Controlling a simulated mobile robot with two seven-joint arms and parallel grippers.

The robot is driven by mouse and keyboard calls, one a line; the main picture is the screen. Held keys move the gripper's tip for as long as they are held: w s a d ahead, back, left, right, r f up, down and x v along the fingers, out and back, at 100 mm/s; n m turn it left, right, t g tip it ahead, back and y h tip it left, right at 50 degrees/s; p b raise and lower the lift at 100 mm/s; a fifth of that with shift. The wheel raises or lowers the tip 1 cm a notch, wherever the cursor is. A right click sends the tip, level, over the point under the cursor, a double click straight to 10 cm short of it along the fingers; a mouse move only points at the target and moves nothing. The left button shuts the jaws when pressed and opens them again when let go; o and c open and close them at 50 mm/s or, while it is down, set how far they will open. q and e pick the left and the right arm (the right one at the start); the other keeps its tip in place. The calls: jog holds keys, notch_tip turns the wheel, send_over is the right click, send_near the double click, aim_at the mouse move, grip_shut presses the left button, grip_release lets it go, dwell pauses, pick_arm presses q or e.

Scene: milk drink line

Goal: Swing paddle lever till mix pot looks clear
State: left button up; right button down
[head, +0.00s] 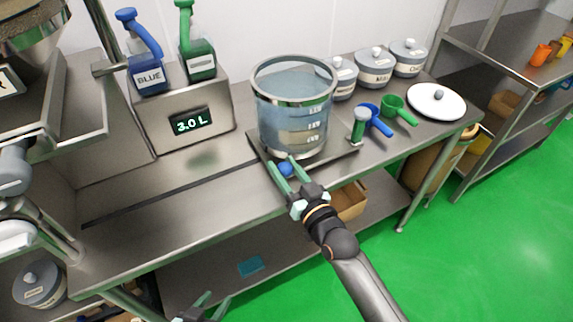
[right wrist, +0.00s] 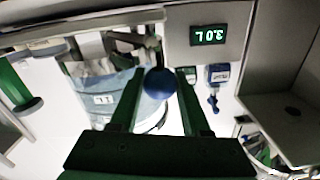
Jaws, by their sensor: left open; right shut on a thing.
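The mix pot (head: 268,112) is a clear cylinder with a metal rim, standing on a dark base plate on the steel bench. Its contents look cloudy blue-grey, with paler bands and small labels on the wall; it also shows in the right wrist view (right wrist: 97,100). The paddle lever's blue ball knob (head: 285,169) is low at the pot's front. My right gripper (head: 286,167) is shut on this knob, which sits between the fingers in the right wrist view (right wrist: 158,84). The lever's rod is mostly hidden. My left gripper (head: 209,304) is open and empty, low at the bottom edge.
The front-left bench is clear.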

dwell(0.3)
jog(key=shift+c, duration=1.9)
grip_release()
jog(key=v, duration=1.2)
jog(key=shift+s, duration=0.2)
jog(key=shift+d+r, duration=0.1)
jog(key=shift+d, duration=0.05)
